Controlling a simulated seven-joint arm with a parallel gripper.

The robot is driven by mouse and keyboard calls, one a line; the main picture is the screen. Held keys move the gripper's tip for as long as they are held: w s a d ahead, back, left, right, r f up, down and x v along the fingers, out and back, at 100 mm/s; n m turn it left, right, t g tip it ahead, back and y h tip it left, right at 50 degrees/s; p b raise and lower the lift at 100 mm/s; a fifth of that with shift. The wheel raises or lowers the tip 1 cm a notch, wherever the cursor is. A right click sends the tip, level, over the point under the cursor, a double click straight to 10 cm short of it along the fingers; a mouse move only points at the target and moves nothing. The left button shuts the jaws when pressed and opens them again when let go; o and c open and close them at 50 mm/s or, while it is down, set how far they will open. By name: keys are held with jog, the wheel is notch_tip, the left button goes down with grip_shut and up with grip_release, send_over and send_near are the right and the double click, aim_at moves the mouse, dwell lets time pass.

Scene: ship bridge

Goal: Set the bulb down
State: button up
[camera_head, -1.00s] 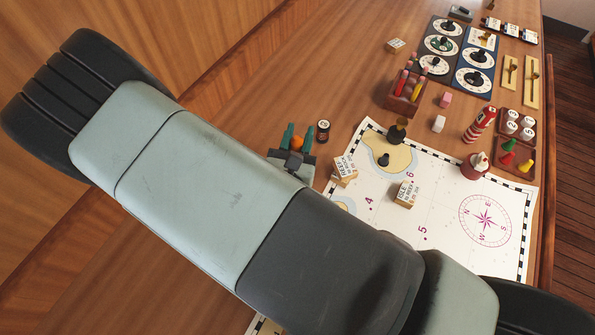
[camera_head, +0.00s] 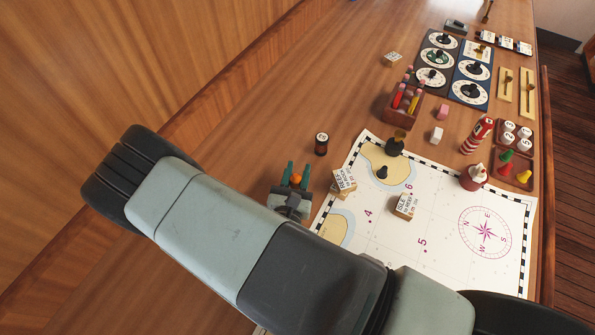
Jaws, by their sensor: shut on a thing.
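My gripper (camera_head: 297,176) has teal fingers pointing away from me. It is shut on a small orange rounded thing, which appears to be the bulb (camera_head: 295,179). The fingers and the gripper body hide part of it. The gripper is over the wooden table, left of the chart and a little nearer to me than a dark jar. I cannot tell how high the bulb is above the wood.
The dark jar (camera_head: 321,144) stands just beyond my gripper. Lettered wooden blocks (camera_head: 343,182) (camera_head: 405,206) sit on the chart (camera_head: 455,215) to the right. A red box (camera_head: 403,106) of coloured sticks is farther back. Bare wood lies beyond the jar.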

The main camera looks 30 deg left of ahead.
jog(key=o, duration=1)
jog(key=shift+f, duration=0.1)
jog(key=shift+s+r, duration=0.1)
jog(key=shift+r, duration=0.1)
jog(key=v, duration=1.2)
